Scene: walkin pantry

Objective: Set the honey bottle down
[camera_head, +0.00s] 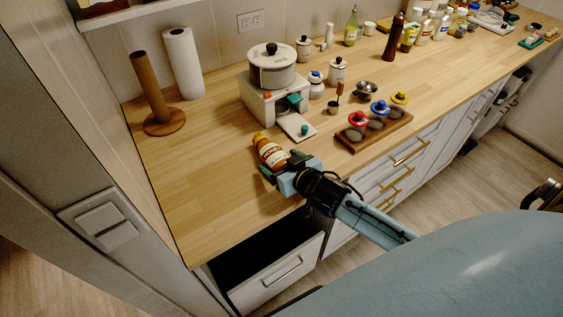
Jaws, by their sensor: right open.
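The honey bottle (269,151), amber with a pale label and a yellow-orange cap, is at the front part of the wooden counter (205,165). It looks roughly upright, with its cap toward the upper left of the picture. Its lower end is hidden by my right gripper (282,163), so I cannot see clearly whether its base touches the counter. The right gripper is open, with its dark fingers on either side of the bottle's lower part. My left gripper is not in view.
A white box-like stand (258,104) with a pot (272,71) is behind the bottle. A wooden tray (372,133) with coloured-lid jars lies to the right. A paper towel roll (184,63) stands at the back left. Below, a drawer (281,279) is pulled open. The counter's left front is clear.

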